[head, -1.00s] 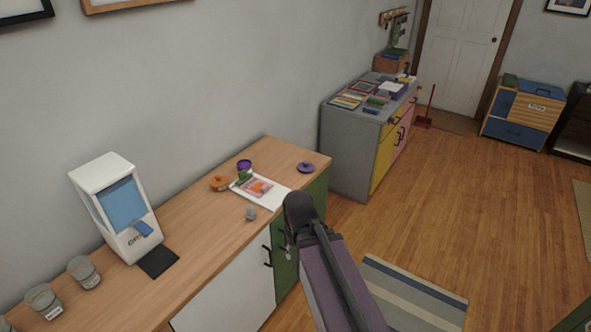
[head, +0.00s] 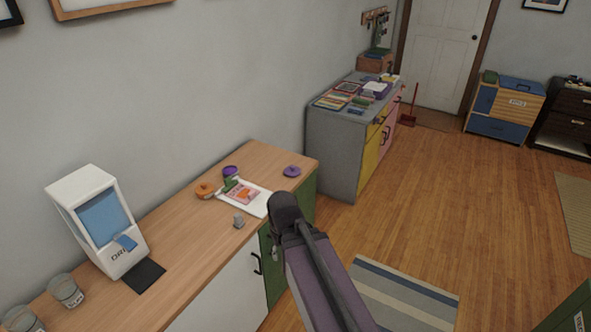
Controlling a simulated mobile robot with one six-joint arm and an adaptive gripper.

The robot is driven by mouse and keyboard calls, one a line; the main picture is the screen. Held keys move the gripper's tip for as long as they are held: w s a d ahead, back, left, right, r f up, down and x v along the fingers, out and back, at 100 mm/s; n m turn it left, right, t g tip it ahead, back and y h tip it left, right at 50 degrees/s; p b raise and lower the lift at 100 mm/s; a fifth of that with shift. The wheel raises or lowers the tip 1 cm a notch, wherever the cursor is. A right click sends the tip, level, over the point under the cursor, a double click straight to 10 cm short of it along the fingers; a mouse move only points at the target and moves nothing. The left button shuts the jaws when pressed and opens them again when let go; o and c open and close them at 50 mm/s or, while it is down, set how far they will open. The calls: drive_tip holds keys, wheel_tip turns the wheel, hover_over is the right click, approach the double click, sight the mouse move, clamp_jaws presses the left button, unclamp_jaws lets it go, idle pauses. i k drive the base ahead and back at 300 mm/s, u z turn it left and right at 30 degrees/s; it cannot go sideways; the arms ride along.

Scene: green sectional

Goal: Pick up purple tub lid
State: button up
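The purple tub lid (head: 292,171) lies flat on the wooden counter (head: 185,230), near its far right corner. It is a small round disc with a raised knob. A purple tub (head: 230,172) stands to its left, towards the wall. My arm reaches up from the bottom of the head view, and its dark end is in front of the counter's front edge, nearer to me than the lid. The fingers of my gripper cannot be made out; they are hidden by the arm or out of sight.
An orange lidded pot (head: 205,191), a white board with a pink picture (head: 245,196) and a small grey object (head: 239,221) share the counter. A white dispenser (head: 97,222) and glasses (head: 66,291) stand at left. A grey cabinet (head: 335,150) is beyond.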

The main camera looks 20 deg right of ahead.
sight(291, 171)
drive_tip(key=i, duration=0.9)
drive_tip(key=u, duration=0.05)
